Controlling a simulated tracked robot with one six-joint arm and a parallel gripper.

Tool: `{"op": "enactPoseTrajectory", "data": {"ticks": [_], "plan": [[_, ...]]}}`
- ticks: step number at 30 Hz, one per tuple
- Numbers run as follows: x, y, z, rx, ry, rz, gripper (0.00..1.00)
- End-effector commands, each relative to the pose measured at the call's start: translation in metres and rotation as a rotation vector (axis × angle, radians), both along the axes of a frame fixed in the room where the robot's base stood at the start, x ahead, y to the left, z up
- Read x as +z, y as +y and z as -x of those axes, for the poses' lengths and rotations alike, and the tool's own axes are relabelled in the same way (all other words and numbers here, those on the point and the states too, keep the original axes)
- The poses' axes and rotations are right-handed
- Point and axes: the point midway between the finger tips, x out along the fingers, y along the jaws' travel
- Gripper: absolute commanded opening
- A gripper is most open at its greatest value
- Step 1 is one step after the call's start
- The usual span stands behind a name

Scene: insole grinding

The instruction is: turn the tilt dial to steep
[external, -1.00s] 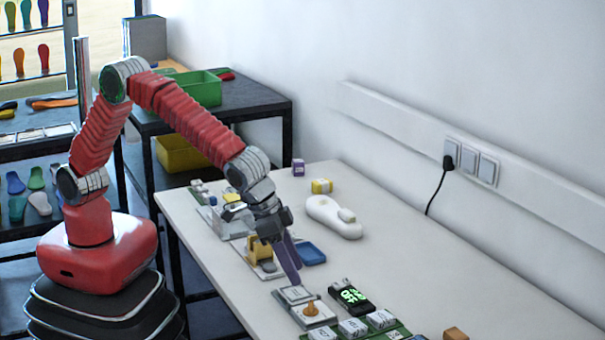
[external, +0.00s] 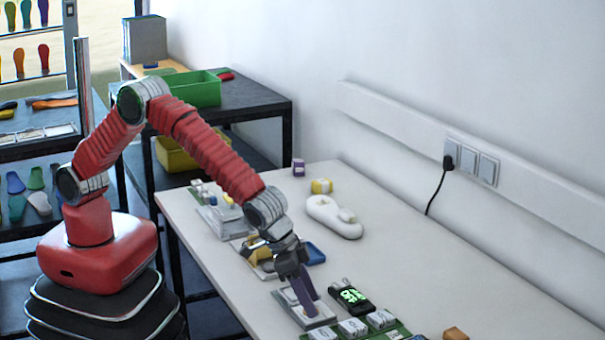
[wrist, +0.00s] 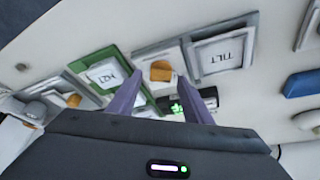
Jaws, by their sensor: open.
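The tilt dial is an orange-tan knob (wrist: 161,71) on a light grey plate, beside a panel with a framed TILT label (wrist: 222,55) in the wrist view. My gripper (wrist: 161,78) is open, with its two purple fingers pointing at the knob, one to each side of it in the picture. I cannot tell whether the fingers touch it. In the external view my gripper (external: 308,310) reaches down over the tilt panel (external: 287,298), and its fingers hide the knob there. The dial's steep mark cannot be made out.
A black meter with green digits (external: 351,296) stands close to the right of my fingers. A green board with several white boxes (external: 379,334) lies in front. A blue tray (external: 314,254) and a white rounded device (external: 334,217) lie farther back. The table's right side is mostly clear.

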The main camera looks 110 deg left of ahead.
Motion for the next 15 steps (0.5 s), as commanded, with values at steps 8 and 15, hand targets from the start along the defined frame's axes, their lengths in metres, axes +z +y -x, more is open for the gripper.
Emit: {"op": "enactPoseTrajectory", "data": {"ticks": [8, 15], "plan": [[0.0003, 0.0001, 0.0001, 0.000, 0.000, 0.000, 0.29], [0.0003, -0.0002, 0.0002, 0.000, 0.000, 0.000, 0.12]]}}
